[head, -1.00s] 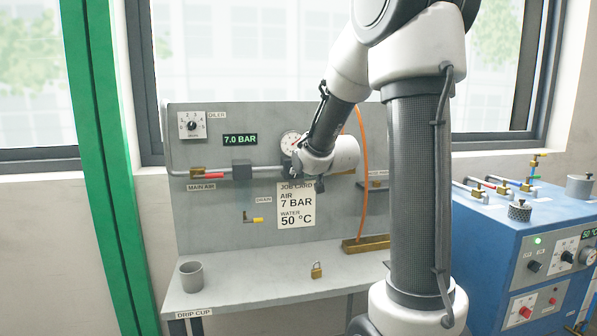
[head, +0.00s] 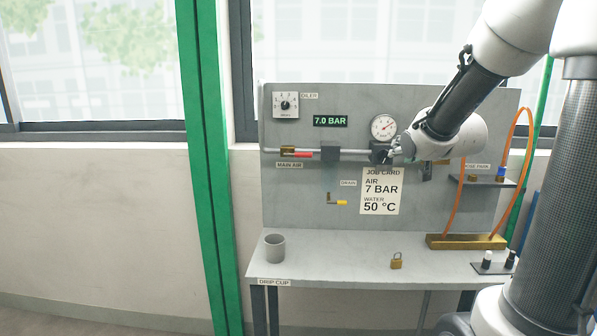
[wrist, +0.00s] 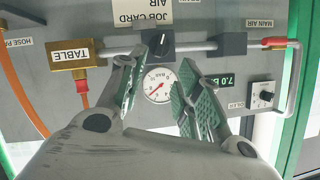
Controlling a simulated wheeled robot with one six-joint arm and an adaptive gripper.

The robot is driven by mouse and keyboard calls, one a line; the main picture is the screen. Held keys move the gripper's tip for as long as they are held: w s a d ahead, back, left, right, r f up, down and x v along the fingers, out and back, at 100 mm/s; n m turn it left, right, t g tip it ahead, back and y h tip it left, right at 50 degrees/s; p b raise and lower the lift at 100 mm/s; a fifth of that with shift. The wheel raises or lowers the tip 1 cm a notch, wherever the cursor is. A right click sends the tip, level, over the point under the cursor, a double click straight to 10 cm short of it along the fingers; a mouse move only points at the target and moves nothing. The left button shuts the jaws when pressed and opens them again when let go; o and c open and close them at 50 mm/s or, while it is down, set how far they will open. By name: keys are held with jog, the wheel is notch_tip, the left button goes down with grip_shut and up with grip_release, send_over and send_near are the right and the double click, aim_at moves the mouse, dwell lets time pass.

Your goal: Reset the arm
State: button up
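My gripper (head: 393,154) is in front of the grey panel (head: 290,200), just below the round pressure gauge (head: 383,127), at the dark regulator block on the air pipe. In the wrist view my gripper (wrist: 160,60) has its two green-padded fingers spread, with nothing held between them. The gauge (wrist: 158,86) shows between the fingers, and the black regulator knob (wrist: 161,42) is just past the tips. I cannot tell whether the fingers touch the knob. My arm reaches in from the right of the head view.
The bench (head: 340,262) below holds a grey drip cup (head: 275,247), a brass padlock (head: 397,260) and a brass block (head: 465,241). An orange hose (head: 459,200) hangs right of my gripper. A green post (head: 207,180) stands left of the panel; the floor left of it is clear.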

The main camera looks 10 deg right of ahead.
jog(key=s+f+n+g, duration=0.2)
jog(key=s+f+g, duration=0.5)
jog(key=s+f, duration=0.35)
jog(key=s+a+r+n, duration=0.1)
jog(key=s+a, duration=0.2)
jog(key=s, duration=0.3)
jog(key=s+a+r+n+g+y, duration=0.1)
jog(key=s+a+r, duration=0.1)
jog(key=s, duration=0.4)
jog(key=s+a+r+n+g+y, duration=0.1)
jog(key=s+a, duration=0.3)
jog(key=s, duration=0.2)
jog(key=shift+s+r+n, duration=0.25)
jog(key=shift+s+n, duration=0.15)
